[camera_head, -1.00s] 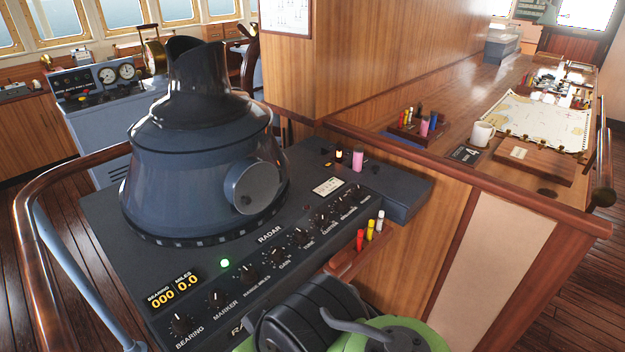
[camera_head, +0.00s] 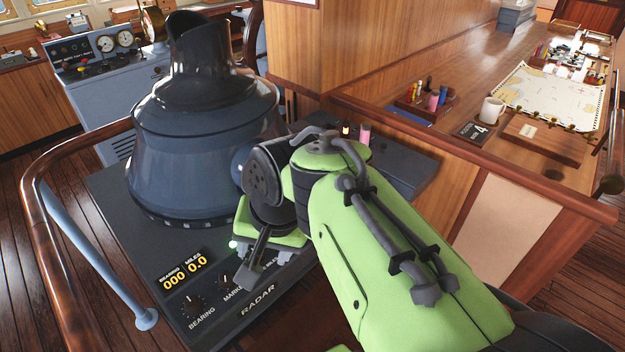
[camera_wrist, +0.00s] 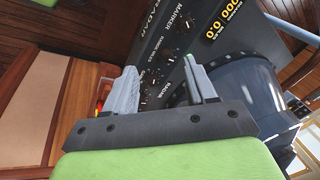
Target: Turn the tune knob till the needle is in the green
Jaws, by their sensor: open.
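The radar console (camera_head: 150,240) stands in front of me with its row of black knobs. In the head view my arm covers the tune knob and the small needle meter, so I cannot see the needle or any green band. My gripper (camera_head: 262,262) is over the knob row, fingers pointing down toward the panel. In the wrist view the gripper (camera_wrist: 160,66) is open, its two grey fingers apart with part of the knob row showing between and beyond them. The marker knob (camera_wrist: 188,22) and range-miles knob (camera_wrist: 163,45) show past the fingertips. I cannot tell which knob is the tune knob there.
The large radar hood (camera_head: 205,150) rises close behind my gripper. A wooden rail (camera_head: 45,220) curves around the left side. A pink marker (camera_head: 364,134) stands behind my arm. A wooden counter (camera_head: 480,130) with a mug (camera_head: 491,110) and chart (camera_head: 550,98) lies right.

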